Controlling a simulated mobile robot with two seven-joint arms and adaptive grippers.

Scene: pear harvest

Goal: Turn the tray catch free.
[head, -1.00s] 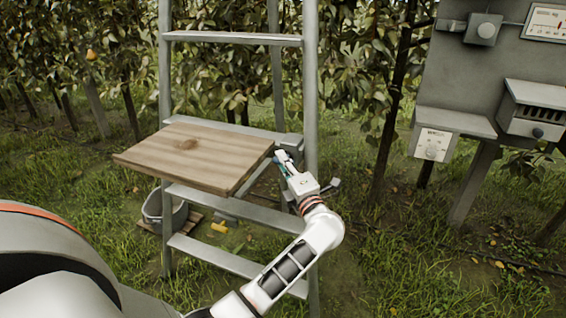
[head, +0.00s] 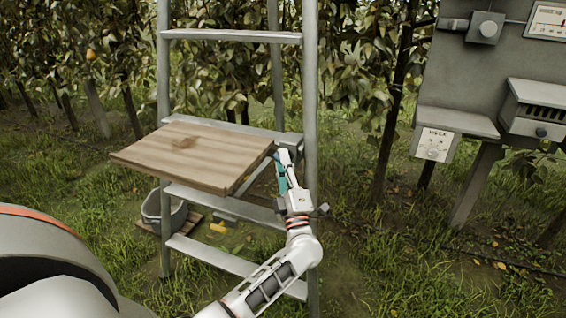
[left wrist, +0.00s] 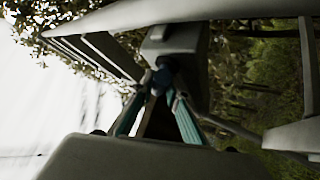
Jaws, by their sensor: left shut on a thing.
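My left gripper (head: 281,157) is at the tray's right edge, just below this block. In the left wrist view, the teal fingers (left wrist: 163,82) close on a small dark blue part, which I take for the tray catch (left wrist: 161,73), below the grey block (left wrist: 176,40). The fingers hide much of the catch, so its exact angle cannot be told. My right gripper is not in view.
The ladder's rails (head: 311,90) and rungs (head: 230,37) stand close around my left arm. A grey bucket (head: 152,209) stands on the ground below the tray. A grey panel (head: 490,65) with boxes and dials stands at right. Grass between ladder and panel is open.

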